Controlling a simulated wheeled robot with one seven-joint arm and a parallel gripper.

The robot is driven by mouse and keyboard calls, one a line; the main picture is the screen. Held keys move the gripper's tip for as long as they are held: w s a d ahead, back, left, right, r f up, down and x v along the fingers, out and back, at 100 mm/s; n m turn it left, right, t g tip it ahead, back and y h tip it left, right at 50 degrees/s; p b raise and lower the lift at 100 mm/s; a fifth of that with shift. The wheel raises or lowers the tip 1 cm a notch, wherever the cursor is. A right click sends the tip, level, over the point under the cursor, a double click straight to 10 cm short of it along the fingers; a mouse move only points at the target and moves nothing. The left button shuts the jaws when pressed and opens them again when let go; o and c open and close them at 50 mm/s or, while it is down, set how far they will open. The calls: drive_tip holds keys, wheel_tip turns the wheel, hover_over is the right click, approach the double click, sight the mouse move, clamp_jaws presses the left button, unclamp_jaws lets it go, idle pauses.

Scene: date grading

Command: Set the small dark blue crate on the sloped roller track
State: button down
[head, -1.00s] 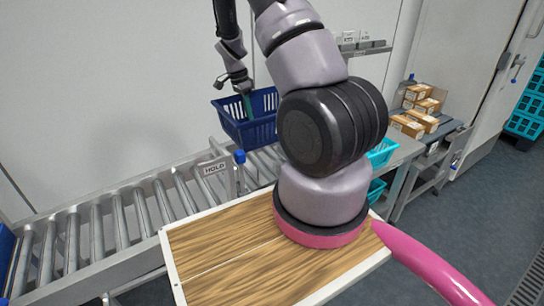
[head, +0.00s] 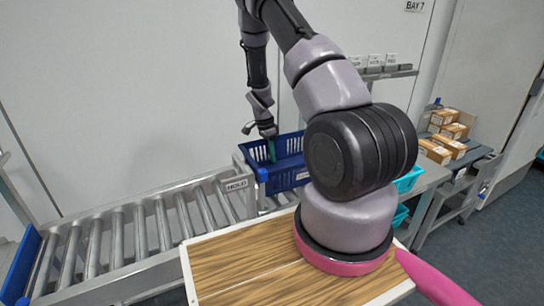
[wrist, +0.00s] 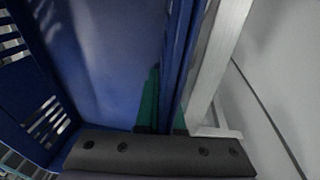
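The crate's underside is hidden.
A wooden-topped surface (head: 235,265) lies in front of the track. A blue end piece (head: 22,262) stands at the track's left. The rollers between are clear. Teal crates (head: 408,180) and a shelf of boxes (head: 440,150) are at the right. A wall stands behind.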

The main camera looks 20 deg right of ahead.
drive_tip(key=shift+f, duration=0.15)
drive_tip(key=shift+f, duration=0.4)
